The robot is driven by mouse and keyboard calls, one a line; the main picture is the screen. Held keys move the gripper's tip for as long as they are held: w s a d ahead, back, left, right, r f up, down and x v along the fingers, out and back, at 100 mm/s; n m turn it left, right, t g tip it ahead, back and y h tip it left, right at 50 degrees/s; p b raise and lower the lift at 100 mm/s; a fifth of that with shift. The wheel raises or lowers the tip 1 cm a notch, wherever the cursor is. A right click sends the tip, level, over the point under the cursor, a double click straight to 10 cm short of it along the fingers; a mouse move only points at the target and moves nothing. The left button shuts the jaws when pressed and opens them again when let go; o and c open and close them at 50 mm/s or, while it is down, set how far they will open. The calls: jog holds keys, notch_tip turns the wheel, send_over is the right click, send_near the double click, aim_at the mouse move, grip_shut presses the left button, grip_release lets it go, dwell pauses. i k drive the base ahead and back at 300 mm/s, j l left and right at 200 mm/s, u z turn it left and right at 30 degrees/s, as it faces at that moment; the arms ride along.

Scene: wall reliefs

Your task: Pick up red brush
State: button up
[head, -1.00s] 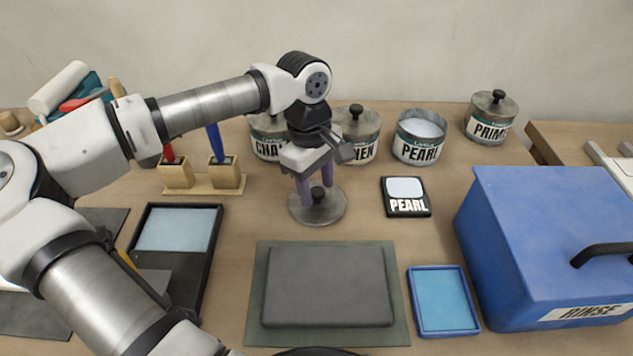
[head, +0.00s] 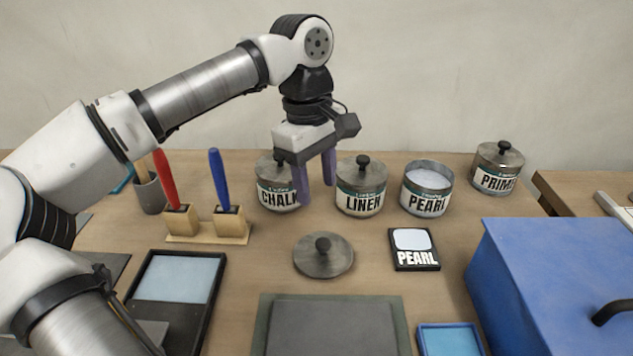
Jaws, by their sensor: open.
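The red brush (head: 165,180) stands upright in the left wooden block of a two-block holder (head: 205,239), red handle up. A blue brush (head: 219,181) stands in the right block. My gripper (head: 316,186) points down, open and empty, to the right of both brushes and above the table. Its purple fingers show in front of the gap between the CHALK and LINEN cans. The lower end of the red brush is hidden inside its block.
The CHALK can (head: 274,191), LINEN can (head: 360,188), open PEARL can (head: 426,188) and PRIMER can (head: 498,168) stand along the back. A loose lid (head: 323,257) lies on the table. A blue RINSE box (head: 560,285) stands at right.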

aim_at(161, 165)
jog(key=k, duration=1)
